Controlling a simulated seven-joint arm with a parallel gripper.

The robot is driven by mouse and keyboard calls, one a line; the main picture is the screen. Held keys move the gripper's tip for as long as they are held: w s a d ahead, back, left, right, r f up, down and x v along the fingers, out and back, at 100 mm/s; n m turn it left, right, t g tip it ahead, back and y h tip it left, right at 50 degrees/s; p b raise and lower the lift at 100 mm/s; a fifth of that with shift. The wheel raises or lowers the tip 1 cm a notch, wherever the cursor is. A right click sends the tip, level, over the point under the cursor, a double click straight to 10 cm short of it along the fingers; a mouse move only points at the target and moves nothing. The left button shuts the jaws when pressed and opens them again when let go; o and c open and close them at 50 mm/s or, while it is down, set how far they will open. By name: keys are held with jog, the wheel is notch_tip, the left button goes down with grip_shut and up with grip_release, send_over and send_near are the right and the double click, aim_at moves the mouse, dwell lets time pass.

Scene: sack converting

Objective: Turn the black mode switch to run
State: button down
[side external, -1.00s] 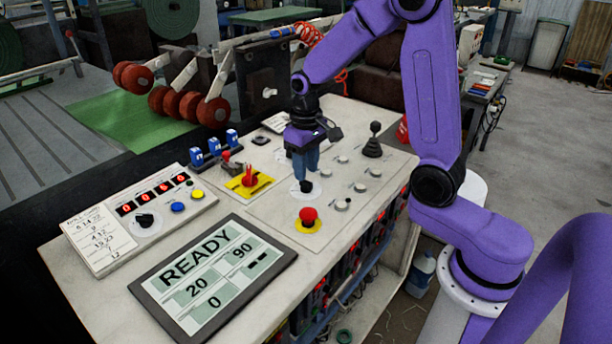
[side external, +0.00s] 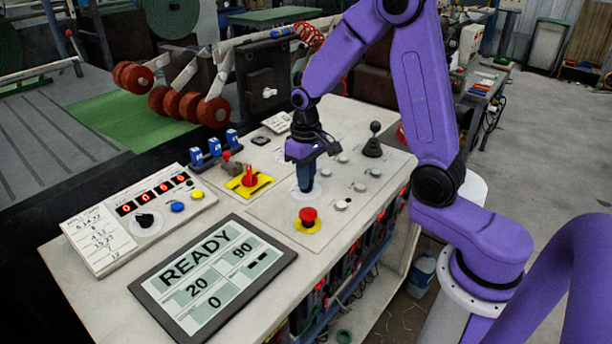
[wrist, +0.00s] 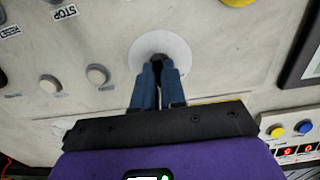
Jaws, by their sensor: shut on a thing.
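The black mode switch (wrist: 159,59) shows in the wrist view on a round white plate (wrist: 178,47) on the panel. My gripper (wrist: 159,72) has its two blue fingers closed around the switch's knob. In the side view my gripper (side external: 305,187) points straight down on the same white plate, behind the red mushroom button (side external: 308,215). The fingers hide most of the switch there, and its pointer and the plate's markings cannot be read.
A red rotary handle on a yellow plate (side external: 249,180) stands left of my gripper. A joystick (side external: 373,141) and several white buttons stand to the right. A display reading READY (side external: 214,276) lies in front. Another black knob (side external: 145,220) sits on the counter box.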

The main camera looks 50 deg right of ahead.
jog(key=shift+m, duration=0.3)
jog(key=m, duration=0.4)
jog(key=shift+m, duration=2.1)
jog(key=c, duration=1.2)
grip_release()
jog(key=shift+r, duration=0.1)
notch_tip(320, 180, up, 17)
jog(key=shift+r, duration=0.15)
